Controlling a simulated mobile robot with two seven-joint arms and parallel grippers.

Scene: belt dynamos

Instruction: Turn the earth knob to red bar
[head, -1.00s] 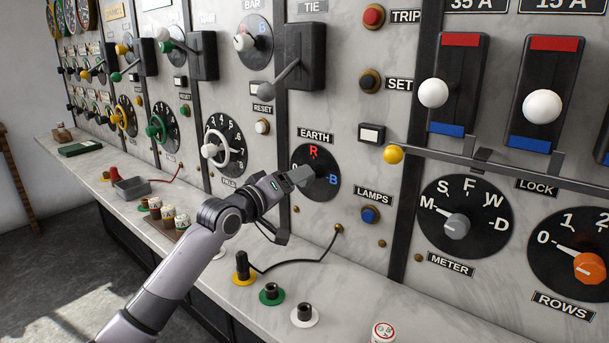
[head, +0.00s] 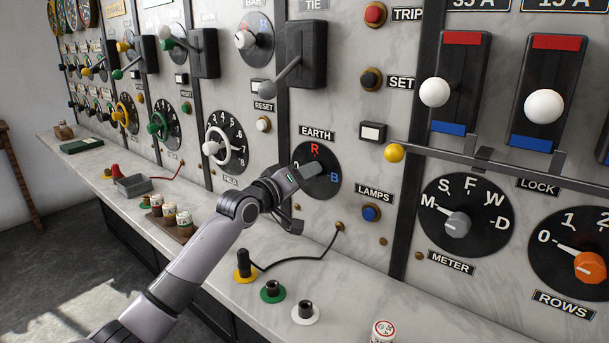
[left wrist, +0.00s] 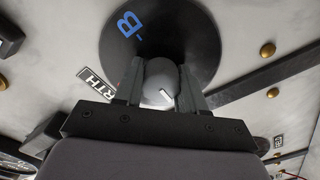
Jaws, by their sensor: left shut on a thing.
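The earth dial (head: 325,191) is a black disc under the EARTH label (head: 317,133), with a red R at its top and a blue B at its right. My left gripper (head: 309,171) is at the dial's face, its arm coming in from the lower left. In the left wrist view the fingers (left wrist: 160,90) are shut on the grey earth knob (left wrist: 161,72), with the blue B beyond it. A white mark shows on the knob. The gripper hides most of the knob in the head view, so I cannot tell exactly where it points. My right gripper is not in view.
A black tie lever (head: 285,75) juts out above the dial. The blue lamps button (head: 370,213) and a yellow-ended lock bar (head: 394,153) are to the right. A black cable (head: 300,259) and coloured plug posts (head: 272,292) stand on the ledge below.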

